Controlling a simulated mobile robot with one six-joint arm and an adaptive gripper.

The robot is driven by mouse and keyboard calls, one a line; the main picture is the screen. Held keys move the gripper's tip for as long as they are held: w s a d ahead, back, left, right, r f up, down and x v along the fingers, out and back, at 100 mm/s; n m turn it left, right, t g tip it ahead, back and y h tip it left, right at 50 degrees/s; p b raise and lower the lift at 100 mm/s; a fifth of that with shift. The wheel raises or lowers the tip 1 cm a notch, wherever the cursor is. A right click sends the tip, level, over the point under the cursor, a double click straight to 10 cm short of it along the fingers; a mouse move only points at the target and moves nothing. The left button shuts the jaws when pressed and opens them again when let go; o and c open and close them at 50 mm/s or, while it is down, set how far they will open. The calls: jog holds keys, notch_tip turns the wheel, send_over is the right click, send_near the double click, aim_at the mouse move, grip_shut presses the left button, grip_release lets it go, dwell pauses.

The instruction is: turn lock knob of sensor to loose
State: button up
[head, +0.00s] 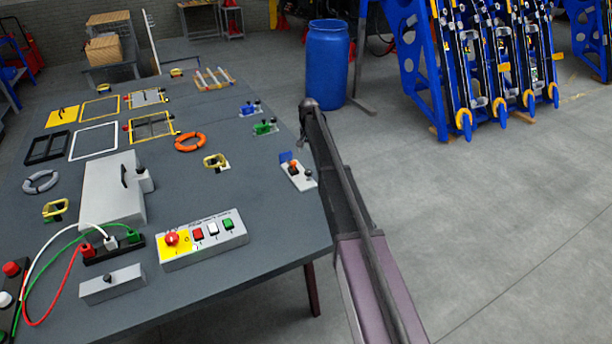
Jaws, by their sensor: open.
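No part is clearly marked as the sensor. A small light plate (300,178) near the table's right edge carries a blue piece (286,157), an orange part and a dark round knob (309,173). It may be the sensor with its lock knob, but the knob's setting is too small to tell. Two similar small units, one blue (248,109) and one green (265,127), stand farther back. My gripper is not in view.
The grey table (262,225) also holds a button box (205,241), cables, a grey case (104,200), frames and rings.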

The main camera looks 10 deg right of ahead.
aim_at(309, 171)
jog(key=shift+f+b, duration=4.35)
jog(key=shift+f, duration=0.25)
